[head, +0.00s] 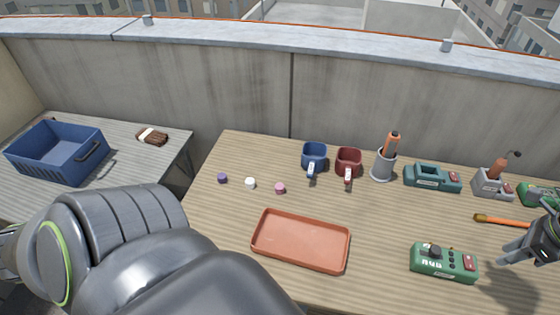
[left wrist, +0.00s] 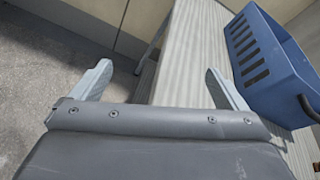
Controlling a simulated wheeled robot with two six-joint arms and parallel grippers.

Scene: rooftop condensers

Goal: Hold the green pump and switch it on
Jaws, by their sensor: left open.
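A green boxy device (head: 443,262) with dark knobs, white marks and a red switch sits at the front right of the bench. Another green device (head: 540,195) is partly cut off at the right edge of the head view. I cannot tell for certain which one is the pump. My right gripper (head: 512,252) is right of the front green device, apart from it; its jaw gap is unclear. My left gripper (left wrist: 162,84) is open and empty in the left wrist view, near the side table; in the head view it does not show.
A blue crate (head: 58,150) and brush (head: 151,137) are on the left table.

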